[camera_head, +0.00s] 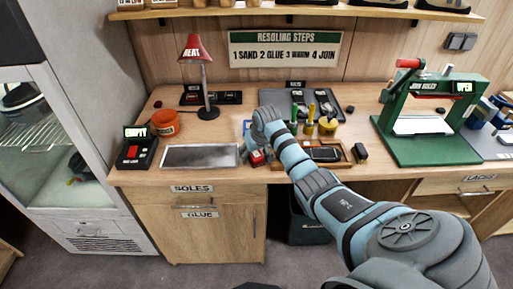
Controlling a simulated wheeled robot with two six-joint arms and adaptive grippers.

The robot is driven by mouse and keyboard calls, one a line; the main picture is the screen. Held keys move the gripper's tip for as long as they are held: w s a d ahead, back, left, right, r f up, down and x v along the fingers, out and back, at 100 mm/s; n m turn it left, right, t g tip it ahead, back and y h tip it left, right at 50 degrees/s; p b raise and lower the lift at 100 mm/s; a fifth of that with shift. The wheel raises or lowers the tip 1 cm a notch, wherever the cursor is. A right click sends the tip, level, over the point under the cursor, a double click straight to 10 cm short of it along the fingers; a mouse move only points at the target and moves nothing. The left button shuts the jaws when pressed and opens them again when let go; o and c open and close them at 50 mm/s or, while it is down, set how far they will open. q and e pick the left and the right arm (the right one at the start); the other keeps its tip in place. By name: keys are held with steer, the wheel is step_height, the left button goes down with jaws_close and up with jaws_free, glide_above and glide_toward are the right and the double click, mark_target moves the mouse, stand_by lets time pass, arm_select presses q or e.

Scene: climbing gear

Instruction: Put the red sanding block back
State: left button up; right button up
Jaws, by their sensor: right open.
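My right arm reaches in from the lower right to the workbench. Its gripper (248,152) is open and points down at the bench, near the front edge. A small red block (258,157), which looks like the sanding block, sits right at the gripper's fingers, partly covered by them. I cannot tell whether the fingers touch it. A wooden tray (346,163) with a dark flat item in it lies just right of the block, partly behind my arm. My left gripper is not in view.
A grey metal plate (200,156) lies left of the gripper. A red lamp (207,85), an orange pot (165,123) and a black device (135,148) stand further left. A dark tool mat (334,101) lies behind. A green press (428,120) stands right.

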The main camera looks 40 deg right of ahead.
steer(key=p+v, duration=0.2)
steer(key=v, duration=0.9)
steer(key=shift+r, duration=0.35)
steer(key=shift+s+a, duration=0.1)
